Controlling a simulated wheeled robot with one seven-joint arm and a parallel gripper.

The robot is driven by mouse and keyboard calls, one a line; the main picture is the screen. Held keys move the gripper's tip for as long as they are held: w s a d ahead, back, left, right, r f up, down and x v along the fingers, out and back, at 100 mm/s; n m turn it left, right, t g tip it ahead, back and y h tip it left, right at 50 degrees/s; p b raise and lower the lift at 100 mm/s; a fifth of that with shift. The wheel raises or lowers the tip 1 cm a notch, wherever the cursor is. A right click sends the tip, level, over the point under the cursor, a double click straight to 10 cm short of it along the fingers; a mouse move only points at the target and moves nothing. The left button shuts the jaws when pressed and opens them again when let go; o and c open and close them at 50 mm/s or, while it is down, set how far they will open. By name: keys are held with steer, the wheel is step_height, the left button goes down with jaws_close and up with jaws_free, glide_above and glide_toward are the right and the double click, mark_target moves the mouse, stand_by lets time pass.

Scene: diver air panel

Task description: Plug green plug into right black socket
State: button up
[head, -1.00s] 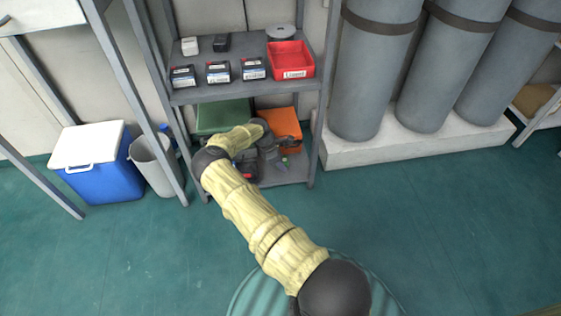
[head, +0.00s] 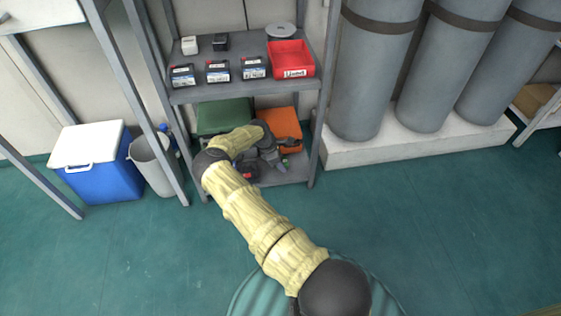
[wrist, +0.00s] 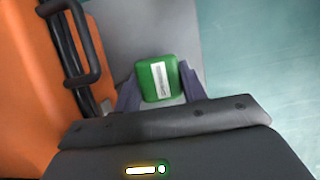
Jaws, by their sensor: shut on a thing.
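My gripper (wrist: 158,88) is shut on the green plug (wrist: 158,78), a small green block with a pale label strip on the face toward the wrist camera. A finger lies on either side of it. In the head view, my gripper (head: 275,158) is low at the front of the shelf unit, over the lower shelf, and the plug is only a tiny green spot (head: 285,160). I cannot make out a right black socket in either view. I cannot tell whether the plug touches anything beyond it.
An orange case (head: 285,122) with a black handle (wrist: 82,45) is close on the left in the wrist view. A green case (head: 222,117) and a dark red-black item (head: 247,172) share the lower shelf. The upper shelf holds a red bin (head: 291,60). Grey cylinders stand right.

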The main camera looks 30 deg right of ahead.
steer(key=shift+f, duration=0.45)
steer(key=shift+f+b, duration=0.25)
steer(key=shift+b, duration=0.05)
stand_by(0.4)
steer(key=o, duration=1.2)
steer(key=p+v, duration=0.6)
steer(key=v, duration=0.6)
